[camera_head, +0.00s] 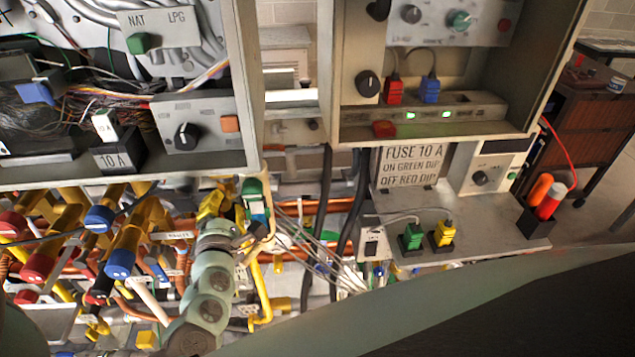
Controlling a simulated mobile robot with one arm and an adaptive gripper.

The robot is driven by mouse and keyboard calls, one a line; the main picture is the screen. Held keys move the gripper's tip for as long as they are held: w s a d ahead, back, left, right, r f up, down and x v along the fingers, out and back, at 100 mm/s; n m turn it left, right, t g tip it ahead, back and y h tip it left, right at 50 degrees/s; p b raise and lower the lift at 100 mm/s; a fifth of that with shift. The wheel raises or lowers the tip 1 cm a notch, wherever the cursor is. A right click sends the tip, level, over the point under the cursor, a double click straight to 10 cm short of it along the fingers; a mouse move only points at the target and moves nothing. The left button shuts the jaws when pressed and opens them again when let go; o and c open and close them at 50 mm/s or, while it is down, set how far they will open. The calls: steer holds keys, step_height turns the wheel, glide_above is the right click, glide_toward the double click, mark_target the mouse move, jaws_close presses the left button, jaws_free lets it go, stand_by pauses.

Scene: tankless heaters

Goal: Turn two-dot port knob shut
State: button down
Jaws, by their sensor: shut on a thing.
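My pale green arm (212,282) reaches up from the lower middle into the pipework under the left heater. Its far end stops among pipes and fittings, and the fingers of my gripper cannot be made out there. Blue-capped yellow fittings (120,262) and red-capped ones (38,266) stand to the left of the arm. A green and blue fitting (254,196) is just above and right of the arm's end.
The open left heater (250,110) hangs above the pipes, with a black control knob (187,136) and wiring. The right heater (335,125) hangs beside it. A shelf (490,248) below carries green and yellow plugs and a fuse sign (410,166). Thin cables and pipes crowd the arm.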

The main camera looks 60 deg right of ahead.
steer(key=shift+w+a+f+b, duration=0.1)
steer(key=shift+w+f+b, duration=0.1)
steer(key=shift+b, duration=1.15)
steer(key=m+b, duration=0.2)
steer(key=b, duration=0.2)
steer(key=shift+s, duration=0.1)
steer(key=shift+r+m+b, duration=0.15)
steer(key=shift+m+b, duration=0.55)
steer(key=shift+s+m+b, duration=0.1)
steer(key=shift+m+b, duration=0.3)
steer(key=shift+m, duration=0.4)
steer(key=shift+m+b, duration=0.3)
steer(key=shift+m, duration=0.6)
steer(key=c, duration=0.7)
jaws_free()
steer(key=shift+c, duration=0.2)
